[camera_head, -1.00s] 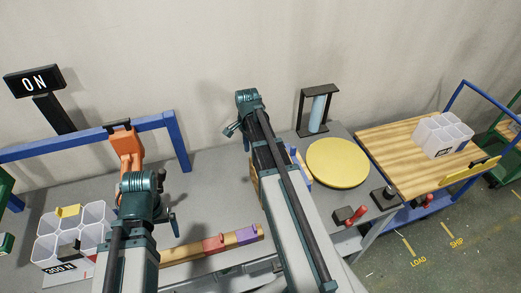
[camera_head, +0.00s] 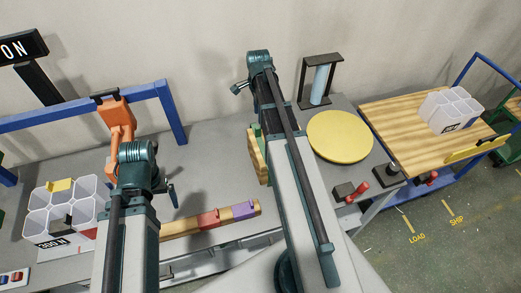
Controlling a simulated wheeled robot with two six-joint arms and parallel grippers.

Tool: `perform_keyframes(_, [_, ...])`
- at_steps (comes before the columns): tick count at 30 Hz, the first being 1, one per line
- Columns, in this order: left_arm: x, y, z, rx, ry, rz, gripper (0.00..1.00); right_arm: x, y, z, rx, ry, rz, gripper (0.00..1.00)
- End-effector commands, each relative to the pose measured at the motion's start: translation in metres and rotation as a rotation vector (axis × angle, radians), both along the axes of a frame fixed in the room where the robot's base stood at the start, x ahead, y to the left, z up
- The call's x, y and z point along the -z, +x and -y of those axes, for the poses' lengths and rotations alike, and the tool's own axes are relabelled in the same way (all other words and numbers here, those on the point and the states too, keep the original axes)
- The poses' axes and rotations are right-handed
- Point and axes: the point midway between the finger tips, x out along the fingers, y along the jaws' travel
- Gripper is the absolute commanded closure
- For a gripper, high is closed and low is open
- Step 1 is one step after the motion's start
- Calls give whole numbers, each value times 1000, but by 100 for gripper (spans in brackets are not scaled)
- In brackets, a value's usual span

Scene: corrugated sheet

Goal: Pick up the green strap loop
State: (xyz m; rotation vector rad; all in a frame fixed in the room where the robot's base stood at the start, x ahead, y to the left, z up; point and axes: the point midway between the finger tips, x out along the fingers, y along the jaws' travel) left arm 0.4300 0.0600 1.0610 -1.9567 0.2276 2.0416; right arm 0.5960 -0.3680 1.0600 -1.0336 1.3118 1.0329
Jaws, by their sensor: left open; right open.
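A small green piece (camera_head: 257,130), possibly the green strap loop, shows at the upper end of a wooden block (camera_head: 256,157) on the grey bench. My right arm hides much of that block, and I cannot make out a loop shape. My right gripper (camera_head: 237,89) is open, raised above and behind the block, apart from the green piece. My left gripper (camera_head: 173,196) is open and empty over the bench, between the white bin and the wooden rail.
A wooden rail (camera_head: 180,228) with red (camera_head: 209,219) and purple (camera_head: 244,210) pieces lies at the bench front. A white compartment bin (camera_head: 42,226) stands left, a yellow disc (camera_head: 340,137) right. The bench's back middle is clear.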

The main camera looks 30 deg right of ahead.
Motion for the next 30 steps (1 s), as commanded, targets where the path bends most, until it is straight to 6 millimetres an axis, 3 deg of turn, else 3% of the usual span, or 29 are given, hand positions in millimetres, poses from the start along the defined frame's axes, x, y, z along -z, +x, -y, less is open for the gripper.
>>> perform_keyframes(1, [15,0,0,2,0,0,1,15,0,0,0,0,0,48])
perform_keyframes(6, [35,0,0,4,1,0,1,35,0,0,-1,0,0,48])
perform_keyframes(17, [41,0,0,4,1,0,1,41,0,0,-1,0,0,48])
perform_keyframes(30, [89,0,0,2,1,0,1,89,1,-3,-1,0,0,48])
